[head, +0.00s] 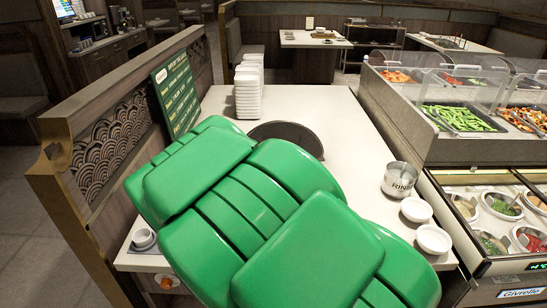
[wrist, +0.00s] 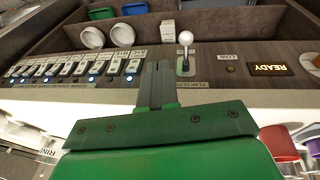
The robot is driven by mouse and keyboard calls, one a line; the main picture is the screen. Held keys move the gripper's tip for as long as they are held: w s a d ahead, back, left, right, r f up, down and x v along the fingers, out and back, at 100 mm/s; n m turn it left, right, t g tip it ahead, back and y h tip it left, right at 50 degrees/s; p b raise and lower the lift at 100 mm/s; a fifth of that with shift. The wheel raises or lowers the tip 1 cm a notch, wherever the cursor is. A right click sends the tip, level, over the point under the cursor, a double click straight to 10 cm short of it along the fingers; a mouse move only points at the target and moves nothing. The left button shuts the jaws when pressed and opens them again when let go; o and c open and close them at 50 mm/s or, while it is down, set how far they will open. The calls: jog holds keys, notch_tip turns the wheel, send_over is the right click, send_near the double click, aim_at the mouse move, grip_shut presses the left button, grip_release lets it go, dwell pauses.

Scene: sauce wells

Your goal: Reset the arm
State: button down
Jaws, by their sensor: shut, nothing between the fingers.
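My gripper (wrist: 158,70) shows in the wrist view, with its two dark fingers pressed together and nothing between them. It points at a panel (wrist: 225,56) with a row of switches (wrist: 85,67) on the left. A lever with a white knob (wrist: 186,38) stands just right of the fingertips. I cannot tell whether the fingers touch the panel. In the head view my green arm fills the lower middle and hides part of the table (head: 345,120); the gripper does not show there.
A stack of white dishes (head: 249,88) and a menu board (head: 174,92) stand at the table's back left. A metal pot (head: 398,180) and white bowls (head: 433,239) sit at its right edge. A glass-fronted food counter (head: 455,150) borders the right; a partition (head: 120,85) borders the left.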

jog(key=s+d+r+g, duration=0.1)
jog(key=s+d+r, duration=0.3)
jog(key=d+r, duration=0.3)
jog(key=s+d+r+g+y, duration=0.1)
jog(key=s+d+r, duration=0.4)
jog(key=r, duration=0.3)
jog(key=s+d+r+g, duration=0.2)
jog(key=s+d+r, duration=0.2)
jog(key=d+r, duration=0.3)
jog(key=s+r, duration=0.3)
jog(key=s, duration=0.4)
jog(key=shift+d+r+m+y, duration=0.15)
jog(key=shift+r+m+y, duration=0.15)
jog(key=shift+r+y, duration=0.1)
